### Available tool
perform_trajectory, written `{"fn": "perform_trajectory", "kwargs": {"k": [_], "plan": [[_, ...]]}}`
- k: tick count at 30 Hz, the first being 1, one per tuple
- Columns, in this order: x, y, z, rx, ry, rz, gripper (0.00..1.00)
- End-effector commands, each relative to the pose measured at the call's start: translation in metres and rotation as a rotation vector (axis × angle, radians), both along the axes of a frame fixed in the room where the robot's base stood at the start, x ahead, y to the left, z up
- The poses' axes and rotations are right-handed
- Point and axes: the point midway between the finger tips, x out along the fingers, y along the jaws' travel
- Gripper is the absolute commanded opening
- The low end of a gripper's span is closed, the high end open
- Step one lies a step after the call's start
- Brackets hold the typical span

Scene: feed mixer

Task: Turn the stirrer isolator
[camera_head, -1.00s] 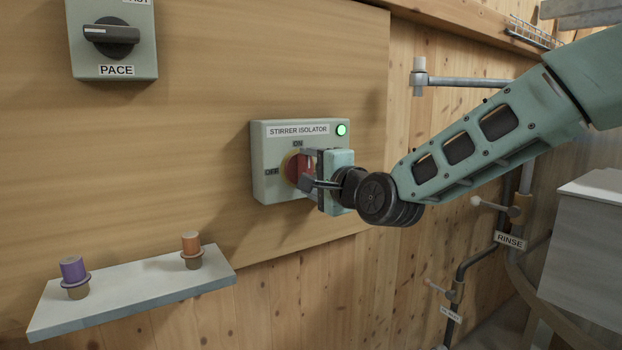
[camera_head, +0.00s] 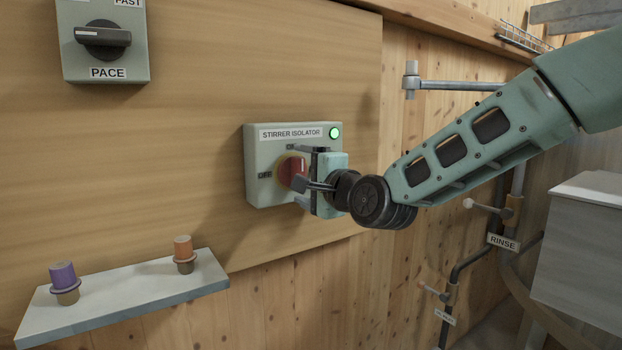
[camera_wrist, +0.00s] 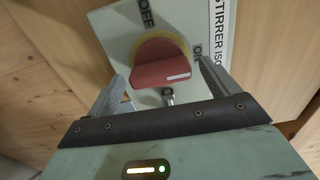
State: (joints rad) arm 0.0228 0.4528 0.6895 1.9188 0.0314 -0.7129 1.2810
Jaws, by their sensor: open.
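The stirrer isolator (camera_head: 257,151) is a pale grey-green box on the wooden panel, with a lit green lamp (camera_head: 334,133) at its upper right. Its red knob (camera_head: 291,170) sits on a yellow ring, partly hidden by my gripper in the head view. In the wrist view the red knob (camera_wrist: 160,70) has a white mark at its right end, towards the ON label (camera_wrist: 197,52); OFF (camera_wrist: 147,13) is at the top. My gripper (camera_wrist: 160,74) is open in front of the knob, one finger on each side, with visible gaps. Contact is not visible.
A PACE dial box (camera_head: 105,45) is at the upper left. A small shelf (camera_head: 120,305) below holds a purple-topped plug (camera_head: 63,278) and an orange-topped one (camera_head: 184,250). Pipes with a RINSE label (camera_head: 503,242) and a grey cabinet (camera_head: 585,240) stand at the right.

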Motion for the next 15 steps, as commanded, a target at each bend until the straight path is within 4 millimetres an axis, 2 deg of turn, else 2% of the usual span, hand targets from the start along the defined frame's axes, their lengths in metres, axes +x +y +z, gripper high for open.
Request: {"fn": "perform_trajectory", "kwargs": {"k": [5, 15], "plan": [[-0.012, -0.009, 0.0, -0.001, -0.003, -0.002, 0.87], [-0.069, -0.048, 0.0, -0.004, -0.005, -0.003, 0.87]]}}
